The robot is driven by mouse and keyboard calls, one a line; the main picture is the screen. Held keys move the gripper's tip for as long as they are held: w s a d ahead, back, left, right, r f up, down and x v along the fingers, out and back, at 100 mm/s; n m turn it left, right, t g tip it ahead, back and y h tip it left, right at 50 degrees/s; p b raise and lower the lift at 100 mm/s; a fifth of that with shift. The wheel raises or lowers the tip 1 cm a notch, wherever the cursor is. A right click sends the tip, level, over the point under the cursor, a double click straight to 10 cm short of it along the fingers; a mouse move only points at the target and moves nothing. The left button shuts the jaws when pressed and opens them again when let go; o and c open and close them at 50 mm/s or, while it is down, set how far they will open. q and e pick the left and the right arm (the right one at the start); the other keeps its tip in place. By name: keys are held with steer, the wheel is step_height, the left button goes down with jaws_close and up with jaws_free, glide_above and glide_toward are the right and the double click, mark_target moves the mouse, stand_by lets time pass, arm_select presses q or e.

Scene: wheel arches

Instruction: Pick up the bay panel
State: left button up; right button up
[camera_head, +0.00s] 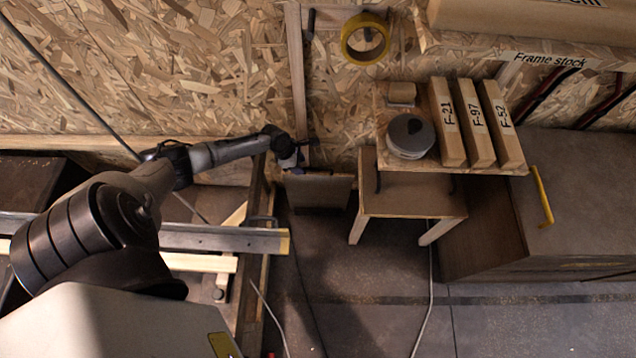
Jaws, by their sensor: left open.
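A brown flat panel (322,192), which looks like the bay panel, stands low against the chipboard wall, left of a small wooden table. No label shows on it. My left arm reaches in from the left, and my left gripper (304,160) is at the panel's upper left corner. The gripper is small and dark here. It is open, and I cannot tell whether it touches the panel or has its edge between the fingers. My right gripper is not in view.
The small wooden table (415,198) stands right of the panel. Above it, a shelf (487,168) holds labelled blocks (478,123) and a grey round container (409,136). A metal rail (225,239) lies below my left arm. A brown cabinet (580,185) fills the right.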

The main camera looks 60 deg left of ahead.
arm_select(q)
steer(key=shift+f, duration=0.2)
steer(key=b+x, duration=0.4)
steer(key=shift+s+d, duration=0.15)
steer(key=shift+d, duration=0.1)
steer(key=shift+d+f+b, duration=0.15)
steer(key=shift+f+b, duration=0.3)
steer(key=shift+f, duration=0.05)
steer(key=shift+w+r, duration=0.1)
steer(key=shift+w, duration=0.15)
steer(key=shift+c, duration=0.9)
steer(key=c, duration=0.6)
jaws_close()
